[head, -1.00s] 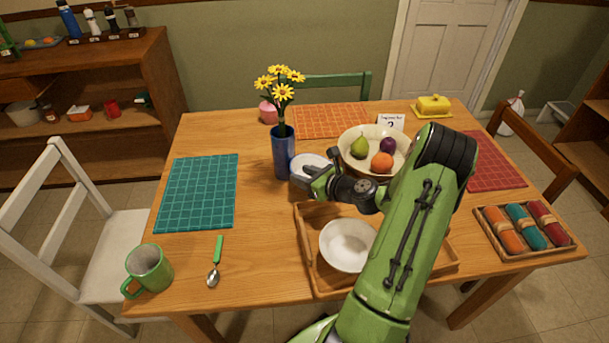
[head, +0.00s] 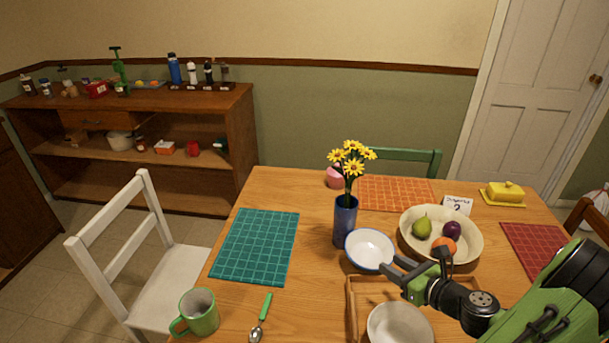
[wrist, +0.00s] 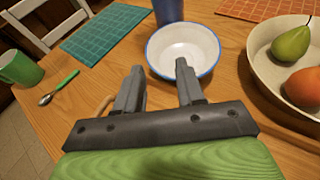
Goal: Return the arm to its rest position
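My gripper (head: 388,268) is at the end of my green arm, low over the table in the head view. In the wrist view its two grey fingers (wrist: 160,68) are spread apart with nothing between them. A white bowl with a blue rim (head: 370,248) sits upright on the table just beyond the fingertips. It also shows in the wrist view (wrist: 184,48), empty. I cannot tell whether a fingertip touches its rim.
Around it are a blue vase with yellow flowers (head: 345,222), a cream fruit bowl (head: 470,250), and a wooden tray (head: 352,310) holding a white bowl (head: 400,328). A green mug (head: 200,315) and spoon (head: 262,318) lie left. The teal mat (head: 256,245) is clear.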

